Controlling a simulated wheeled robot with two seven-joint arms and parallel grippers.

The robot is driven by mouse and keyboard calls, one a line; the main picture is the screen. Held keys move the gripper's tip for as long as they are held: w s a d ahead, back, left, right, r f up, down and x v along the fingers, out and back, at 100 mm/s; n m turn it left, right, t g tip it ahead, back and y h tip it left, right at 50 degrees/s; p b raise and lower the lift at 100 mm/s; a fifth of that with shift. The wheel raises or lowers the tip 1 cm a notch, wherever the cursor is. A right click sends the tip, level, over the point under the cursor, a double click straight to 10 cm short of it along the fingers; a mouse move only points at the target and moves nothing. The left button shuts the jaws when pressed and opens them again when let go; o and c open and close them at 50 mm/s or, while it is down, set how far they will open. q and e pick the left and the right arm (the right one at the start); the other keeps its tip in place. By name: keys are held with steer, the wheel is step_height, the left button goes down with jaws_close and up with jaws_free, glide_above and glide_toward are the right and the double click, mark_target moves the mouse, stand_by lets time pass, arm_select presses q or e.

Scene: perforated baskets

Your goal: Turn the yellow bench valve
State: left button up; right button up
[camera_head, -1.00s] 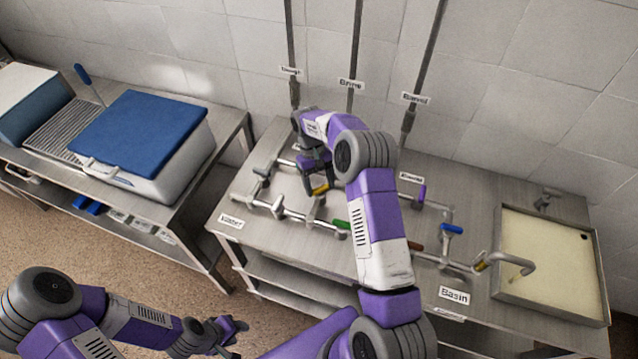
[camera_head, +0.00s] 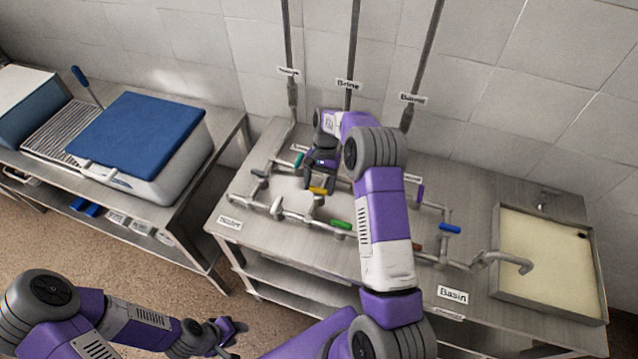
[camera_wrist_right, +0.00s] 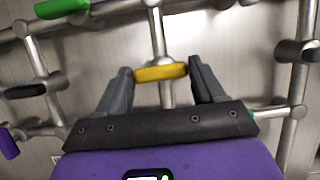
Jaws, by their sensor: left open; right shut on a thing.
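The yellow valve handle (camera_head: 318,190) sits on the grey pipework in the middle of the bench. In the right wrist view the handle (camera_wrist_right: 161,72) lies crosswise between the two fingers, over a pipe. My right gripper (camera_head: 319,180) reaches down over it from behind and is shut on it; in the right wrist view the fingers (camera_wrist_right: 160,80) flank its two ends. My left gripper (camera_head: 238,332) is open and empty, low in front of the bench, far from the valve.
Green (camera_head: 340,225), teal (camera_head: 298,160), purple (camera_head: 420,194) and blue (camera_head: 450,228) handles stand on nearby pipes. A basin (camera_head: 507,278) is at the right. A blue-lidded box (camera_head: 140,130) stands on the left table. Vertical pipes rise behind the bench.

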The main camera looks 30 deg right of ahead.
steer(key=shift+m, duration=0.3)
steer(key=o, duration=1)
steer(key=shift+o, duration=0.2)
steer(key=v, duration=0.7)
steer(key=shift+d+r, duration=0.2)
steer(key=shift+r, duration=0.1)
